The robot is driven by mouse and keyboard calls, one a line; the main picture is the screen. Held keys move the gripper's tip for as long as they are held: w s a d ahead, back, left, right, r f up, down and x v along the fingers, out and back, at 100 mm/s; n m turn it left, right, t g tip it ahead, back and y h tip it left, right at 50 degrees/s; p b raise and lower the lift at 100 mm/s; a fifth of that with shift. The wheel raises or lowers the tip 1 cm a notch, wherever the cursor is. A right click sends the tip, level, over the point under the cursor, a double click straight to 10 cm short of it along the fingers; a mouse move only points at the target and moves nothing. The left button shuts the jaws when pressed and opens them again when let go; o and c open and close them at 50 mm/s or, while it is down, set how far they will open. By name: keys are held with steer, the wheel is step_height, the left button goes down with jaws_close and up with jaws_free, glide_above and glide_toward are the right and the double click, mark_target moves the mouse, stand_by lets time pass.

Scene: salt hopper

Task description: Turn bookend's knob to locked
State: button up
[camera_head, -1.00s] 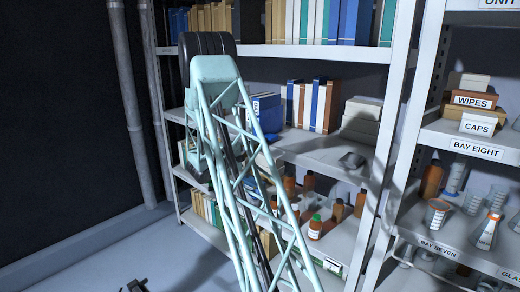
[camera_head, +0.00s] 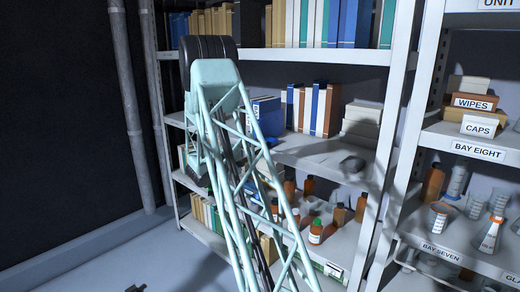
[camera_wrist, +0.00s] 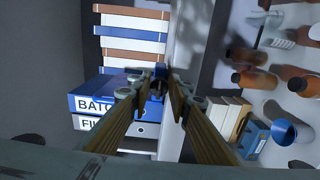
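In the wrist view, my gripper (camera_wrist: 160,84) points at the shelf with its two fingers close together at the tips. A small blue part (camera_wrist: 160,71) shows between or just beyond the fingertips. It may be the bookend's knob, but the fingers cover most of it, and contact and the knob's setting cannot be told. In the head view, a small blue piece (camera_head: 271,141) shows beside my arm near the middle shelf; I cannot tell whether it is the same part. My arm hides the gripper there.
Blue boxes (camera_wrist: 90,103) with partly covered labels lie left of the fingers, below a brown and white stack (camera_wrist: 134,35). Brown bottles (camera_wrist: 254,80) stand to the right on another level. In the head view, upright books (camera_head: 312,108) stand on the middle shelf, with bare shelf (camera_head: 315,152) in front.

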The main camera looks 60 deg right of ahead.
steer(key=shift+a, duration=0.1)
stand_by(0.3)
steer(key=w+a, duration=0.1)
steer(key=a, duration=1)
steer(key=shift+a, duration=0.35)
steer(key=shift+w, duration=0.1)
steer(key=shift+r, duration=0.1)
stand_by(0.4)
steer(key=s+a+r+m+g+y, duration=0.1)
steer(key=s+a+r+y, duration=0.3)
steer(key=s+a, duration=0.55)
steer(key=s+a+r+m+g+y, duration=0.1)
steer(key=s+a+r+y, duration=0.2)
steer(key=s+a+r, duration=0.55)
steer(key=s+a+n+t+y, duration=0.1)
steer(key=s+a, duration=0.5)
steer(key=a, duration=0.8)
steer(key=s+a+n+t+y, duration=0.1)
steer(key=s+a+t+y, duration=0.3)
steer(key=a, duration=1.1)
steer(key=s+a+n+t+y, duration=0.1)
steer(key=s+a+t+y, duration=0.1)
steer(key=s+a+y, duration=0.4)
steer(key=s+a, duration=0.4)
steer(key=a, duration=0.4)
steer(key=shift+a+f+t+p, duration=0.3)
steer(key=shift+t+p, duration=0.05)
steer(key=shift+t, duration=0.05)
